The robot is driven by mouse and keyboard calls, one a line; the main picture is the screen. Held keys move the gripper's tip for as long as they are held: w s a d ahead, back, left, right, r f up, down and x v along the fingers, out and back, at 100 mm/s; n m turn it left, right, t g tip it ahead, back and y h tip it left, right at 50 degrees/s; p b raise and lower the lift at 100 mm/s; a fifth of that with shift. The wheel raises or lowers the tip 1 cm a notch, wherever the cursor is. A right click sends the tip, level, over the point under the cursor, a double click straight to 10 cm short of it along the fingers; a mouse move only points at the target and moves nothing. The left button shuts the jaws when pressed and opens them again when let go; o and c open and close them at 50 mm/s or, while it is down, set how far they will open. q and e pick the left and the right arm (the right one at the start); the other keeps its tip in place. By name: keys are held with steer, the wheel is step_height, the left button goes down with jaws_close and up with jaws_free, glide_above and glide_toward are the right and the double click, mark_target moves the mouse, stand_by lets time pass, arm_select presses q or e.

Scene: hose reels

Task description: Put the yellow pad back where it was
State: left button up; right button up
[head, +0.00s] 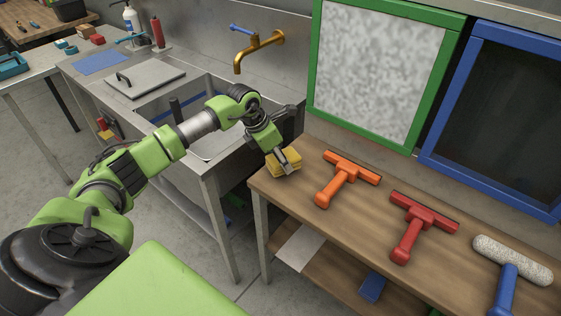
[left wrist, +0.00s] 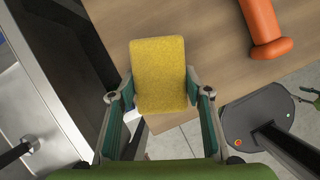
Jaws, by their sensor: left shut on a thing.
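The yellow pad (head: 284,162) is at the left end of the wooden bench top (head: 398,262), beside the orange squeegee. In the left wrist view the yellow pad (left wrist: 160,75) fills the space between the two fingers of my left gripper (left wrist: 160,98). The bench top shows behind the pad there, and I cannot tell whether the pad touches it.
An orange squeegee (head: 347,176), a red squeegee (head: 412,222) and a blue-handled roller (head: 512,262) lie on the bench. A green-framed panel (head: 376,70) and a blue-framed panel (head: 505,110) stand behind. A sink (head: 212,135) with a brass tap (head: 265,42) is left.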

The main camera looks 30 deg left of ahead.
arm_select(q)
steer(key=shift+f, duration=0.9)
steer(key=shift+f, duration=0.1)
steer(key=o, duration=1.1)
